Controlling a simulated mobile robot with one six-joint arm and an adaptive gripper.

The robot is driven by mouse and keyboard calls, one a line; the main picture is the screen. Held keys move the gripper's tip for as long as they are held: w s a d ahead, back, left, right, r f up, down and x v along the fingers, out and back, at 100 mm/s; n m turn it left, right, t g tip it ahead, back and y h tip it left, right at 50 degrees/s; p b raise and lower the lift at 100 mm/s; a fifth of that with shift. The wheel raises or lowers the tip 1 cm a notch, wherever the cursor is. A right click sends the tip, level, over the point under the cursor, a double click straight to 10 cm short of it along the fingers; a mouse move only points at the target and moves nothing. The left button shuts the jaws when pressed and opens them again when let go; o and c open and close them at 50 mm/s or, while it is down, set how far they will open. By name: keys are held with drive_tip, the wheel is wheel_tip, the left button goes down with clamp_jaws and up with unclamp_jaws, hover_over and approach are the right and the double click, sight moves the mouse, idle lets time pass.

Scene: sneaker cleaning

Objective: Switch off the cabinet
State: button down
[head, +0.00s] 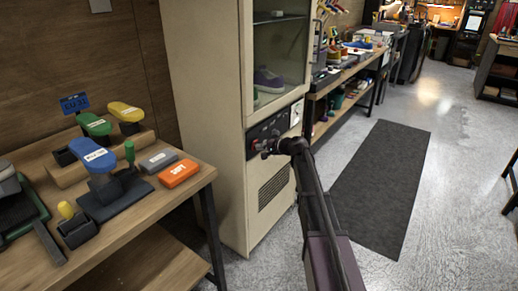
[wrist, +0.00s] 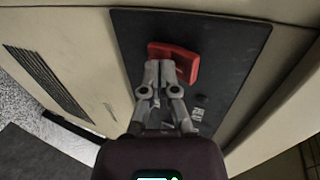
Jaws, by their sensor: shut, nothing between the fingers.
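The cabinet (head: 205,90) is tall and beige, with a glass door and a dark control panel (head: 282,122) below the door. The panel also fills the middle of the wrist view (wrist: 240,45). A red switch handle (wrist: 186,63) sits on the panel. My gripper (wrist: 160,69) is shut, with its fingertips in front of the handle and covering part of it; I cannot tell whether they touch. In the head view my gripper (head: 265,148) is at the panel's lower left part. The switch's on or off position is not clear.
A wooden table (head: 150,222) with coloured shoe forms and an orange box (head: 178,174) stands left of the cabinet. A shelf (head: 345,72) with shoes is behind it on the right. A dark mat (head: 385,180) lies on the open floor to the right.

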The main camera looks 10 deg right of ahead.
drive_tip(key=shift+r, duration=0.2)
drive_tip(key=shift+r+p, duration=0.55)
drive_tip(key=shift+p, duration=0.2)
drive_tip(key=p+v, duration=0.5)
drive_tip(key=v, duration=0.9)
drive_tip(key=shift+a, duration=0.15)
